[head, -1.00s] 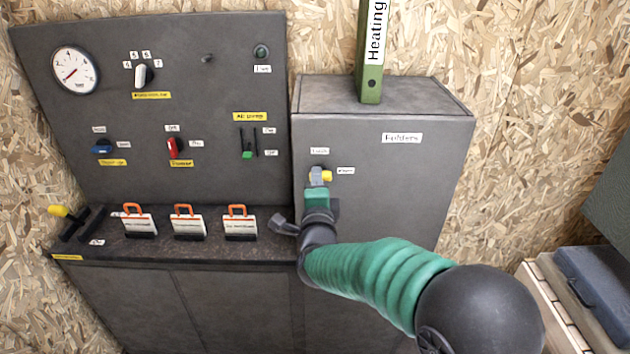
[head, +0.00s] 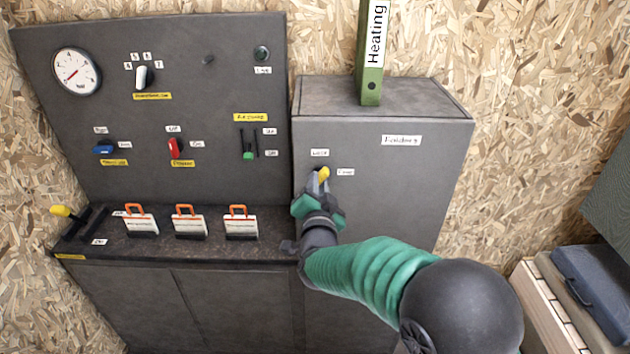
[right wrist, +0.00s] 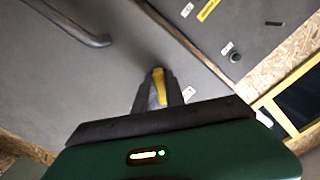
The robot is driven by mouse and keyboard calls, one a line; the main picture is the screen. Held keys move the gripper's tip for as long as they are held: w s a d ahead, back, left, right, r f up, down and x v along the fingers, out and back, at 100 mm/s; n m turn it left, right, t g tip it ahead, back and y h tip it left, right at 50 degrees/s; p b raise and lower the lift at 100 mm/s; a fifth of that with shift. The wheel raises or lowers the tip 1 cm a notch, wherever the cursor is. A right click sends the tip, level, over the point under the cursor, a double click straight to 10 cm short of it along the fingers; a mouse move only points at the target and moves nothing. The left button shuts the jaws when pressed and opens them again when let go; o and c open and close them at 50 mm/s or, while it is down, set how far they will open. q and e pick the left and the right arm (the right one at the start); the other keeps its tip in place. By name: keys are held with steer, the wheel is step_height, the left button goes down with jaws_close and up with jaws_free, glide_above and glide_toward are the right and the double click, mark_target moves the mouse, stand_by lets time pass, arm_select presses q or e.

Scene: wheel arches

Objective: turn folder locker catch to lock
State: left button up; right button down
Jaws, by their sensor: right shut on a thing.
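The folder locker (head: 400,200) is a grey cabinet in the middle of the head view, with a "Folders" label (head: 401,140) on its front. Its yellow catch (head: 323,173) sits at the upper left of that front, tilted between upright and pointing right. A small label is above it and another to its right. My right gripper (head: 318,184) is shut on the catch and partly hides it. In the right wrist view the yellow catch (right wrist: 158,85) stands between the two fingers. My left gripper is in neither view.
A green "Heating" folder (head: 371,60) stands on top of the locker. Left of it is a grey panel (head: 200,90) with a gauge, knobs and switches, above a ledge with several orange-handled tags (head: 189,222). A blue case (head: 590,285) lies at the right.

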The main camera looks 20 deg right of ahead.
steer(key=n, duration=0.1)
steer(key=n+p, duration=0.1)
steer(key=n, duration=0.1)
steer(key=r+n+p, duration=0.1)
steer(key=shift+d, duration=0.4)
steer(key=shift+a+n+p, duration=0.1)
steer(key=shift+n+p, duration=0.55)
steer(key=shift+n, duration=1.15)
steer(key=c, duration=1.4)
jaws_free()
steer(key=shift+a, duration=0.1)
steer(key=shift+f, duration=0.2)
